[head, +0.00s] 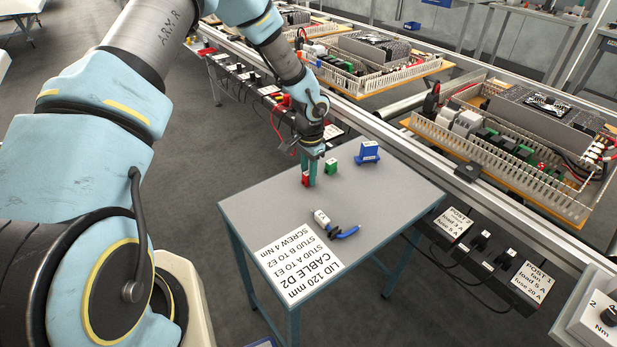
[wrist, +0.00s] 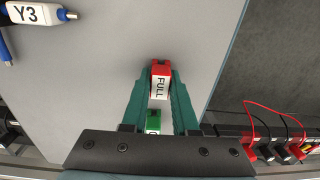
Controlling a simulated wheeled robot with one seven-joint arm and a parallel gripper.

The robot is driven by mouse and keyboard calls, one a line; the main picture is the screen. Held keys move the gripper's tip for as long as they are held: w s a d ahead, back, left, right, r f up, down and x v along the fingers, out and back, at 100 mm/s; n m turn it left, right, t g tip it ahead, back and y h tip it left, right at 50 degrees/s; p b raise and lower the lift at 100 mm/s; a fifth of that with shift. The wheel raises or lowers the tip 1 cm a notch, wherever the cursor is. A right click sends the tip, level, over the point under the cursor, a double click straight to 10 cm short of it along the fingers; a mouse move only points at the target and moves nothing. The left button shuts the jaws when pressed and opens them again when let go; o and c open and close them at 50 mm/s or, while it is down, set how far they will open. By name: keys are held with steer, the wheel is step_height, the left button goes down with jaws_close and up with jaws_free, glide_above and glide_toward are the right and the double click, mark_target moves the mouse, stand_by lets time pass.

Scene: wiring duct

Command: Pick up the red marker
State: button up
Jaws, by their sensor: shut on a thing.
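The red marker (head: 305,178) is a small red block at the back left part of the grey table. In the wrist view the red marker (wrist: 161,68) shows a white label reading "FULL". My gripper (head: 309,180) reaches down to it with green fingers. In the wrist view my gripper (wrist: 160,78) has a finger on each side of the marker and is shut on it. I cannot tell whether the marker touches the table.
A green block (head: 331,166) and a blue block (head: 368,152) stand to the right on the table (head: 400,190). A cable labelled Y3 (head: 322,217) and a white text sheet (head: 298,262) lie nearer. Duct panels (head: 510,130) line the rail behind.

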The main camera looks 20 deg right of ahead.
jaws_close()
steer(key=shift+r, duration=0.1)
